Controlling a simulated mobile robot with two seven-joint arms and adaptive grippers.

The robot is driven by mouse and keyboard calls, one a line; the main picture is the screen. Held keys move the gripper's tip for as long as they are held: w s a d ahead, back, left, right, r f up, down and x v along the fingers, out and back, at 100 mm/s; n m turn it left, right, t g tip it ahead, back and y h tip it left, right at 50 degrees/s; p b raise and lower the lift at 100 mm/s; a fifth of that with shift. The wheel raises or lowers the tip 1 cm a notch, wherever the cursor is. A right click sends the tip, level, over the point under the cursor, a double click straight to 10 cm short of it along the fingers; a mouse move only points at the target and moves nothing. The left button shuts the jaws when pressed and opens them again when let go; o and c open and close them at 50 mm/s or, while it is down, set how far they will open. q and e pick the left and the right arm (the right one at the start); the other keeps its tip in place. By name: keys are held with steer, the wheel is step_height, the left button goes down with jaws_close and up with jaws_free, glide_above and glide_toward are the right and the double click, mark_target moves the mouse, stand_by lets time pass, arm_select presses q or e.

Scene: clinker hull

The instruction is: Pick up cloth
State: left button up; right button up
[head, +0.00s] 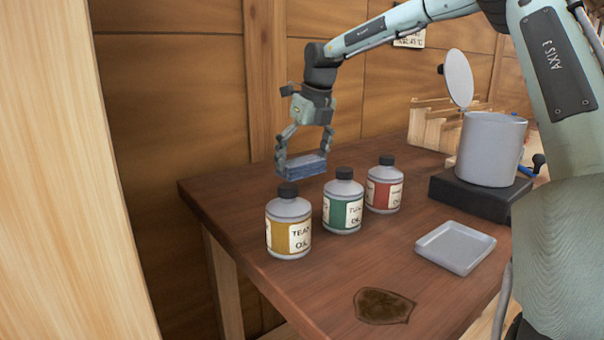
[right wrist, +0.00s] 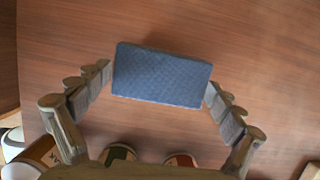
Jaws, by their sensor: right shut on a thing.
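The cloth (head: 304,167) is a blue, folded block at the back left of the wooden table. In the right wrist view the cloth (right wrist: 162,75) lies between the two fingers, its short ends against the fingertips. My right gripper (head: 302,158) points down and is shut on the cloth, behind the row of bottles. It also shows in the right wrist view (right wrist: 160,88). I cannot tell whether the cloth touches the table. My left gripper is not in view.
Three oil bottles, yellow (head: 289,222), green (head: 343,200) and red (head: 384,184), stand close in front of the cloth. A grey tray (head: 455,247), a dark stain (head: 383,306) and a grey pot (head: 490,148) on a black base (head: 478,195) are to the right.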

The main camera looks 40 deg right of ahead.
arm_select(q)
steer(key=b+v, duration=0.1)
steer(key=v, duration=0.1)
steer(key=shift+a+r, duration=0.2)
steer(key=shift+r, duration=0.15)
arm_select(e)
steer(key=a+r, duration=0.7)
steer(key=a, duration=0.4)
steer(key=shift+a, duration=0.35)
